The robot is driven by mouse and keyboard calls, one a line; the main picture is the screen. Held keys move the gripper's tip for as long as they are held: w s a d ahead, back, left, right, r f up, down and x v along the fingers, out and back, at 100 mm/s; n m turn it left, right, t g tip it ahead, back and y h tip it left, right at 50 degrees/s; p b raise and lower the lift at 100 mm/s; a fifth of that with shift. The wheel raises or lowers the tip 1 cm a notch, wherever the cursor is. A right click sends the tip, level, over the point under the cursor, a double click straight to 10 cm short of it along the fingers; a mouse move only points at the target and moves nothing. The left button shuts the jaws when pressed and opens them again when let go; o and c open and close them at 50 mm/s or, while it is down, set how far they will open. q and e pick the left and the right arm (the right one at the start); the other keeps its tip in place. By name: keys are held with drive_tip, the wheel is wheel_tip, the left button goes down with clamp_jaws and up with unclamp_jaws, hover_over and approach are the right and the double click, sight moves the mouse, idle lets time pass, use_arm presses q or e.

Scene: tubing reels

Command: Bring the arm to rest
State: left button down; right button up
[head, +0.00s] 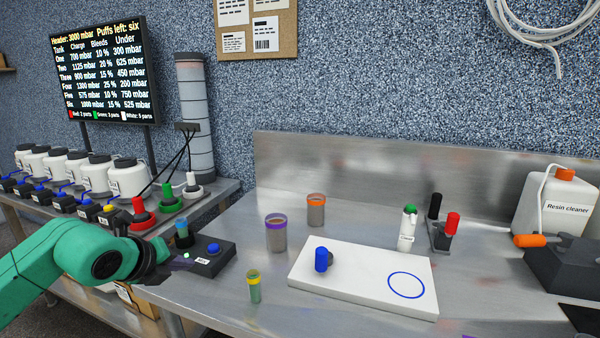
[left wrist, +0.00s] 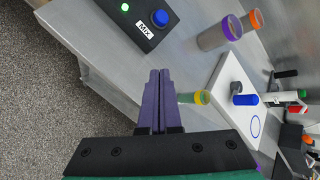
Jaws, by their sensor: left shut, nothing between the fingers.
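My left gripper (head: 176,265) is at the left edge of the steel bench, in front of the black Mix box (head: 213,262). Its purple fingers show shut and empty in the left wrist view (left wrist: 158,100). The Mix box has a blue button and a lit green light; it also shows in the left wrist view (left wrist: 137,22). A blue-rimmed container (head: 183,234) stands at the box's left end, partly hidden by the gripper in the head view. A small yellow-rimmed green vial (head: 254,288) stands on the bench to the gripper's right. My right gripper is not in view.
Purple-rimmed (head: 276,235) and orange-rimmed (head: 316,210) cups stand behind. A screen (head: 105,70) and several white tanks (head: 127,178) are at left. Bare bench lies at the front.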

use_arm(q)
drive_tip(key=d+r+m+h, duration=0.15)
drive_tip(key=d+h, duration=0.45)
drive_tip(key=d, duration=0.7)
drive_tip(key=s+d+r+n+t+h, duration=0.3)
drive_tip(key=s+d+r+t+h, duration=0.1)
drive_tip(key=d+r+h, duration=0.4)
drive_tip(key=w+a+n+t+y, duration=0.2)
drive_tip(key=a+n+t+y, duration=0.6)
drive_tip(key=a+n+y, duration=0.6)
drive_tip(key=s+a+f+n+g+y, duration=0.1)
drive_tip(key=a+f+n+g+y, duration=0.15)
drive_tip(key=f+n, duration=0.35)
drive_tip(key=s+a+f+n+g+y, duration=0.1)
drive_tip(key=a+f+n+g+y, duration=0.2)
drive_tip(key=f, duration=0.4)
drive_tip(key=s+f+n+g+h, duration=0.35)
drive_tip(key=s+f+g, duration=0.95)
drive_tip(key=s+f, duration=0.8)
wheel_tip(320, 180, down, 26)
drive_tip(key=s+f+m, duration=0.1)
drive_tip(key=s, duration=0.1)
drive_tip(key=s+a+f+g, duration=0.2)
drive_tip(key=s+f, duration=0.9)
drive_tip(key=s, duration=0.4)
drive_tip(key=shift+s+a+f, duration=0.2)
drive_tip(key=shift+f, duration=0.05)
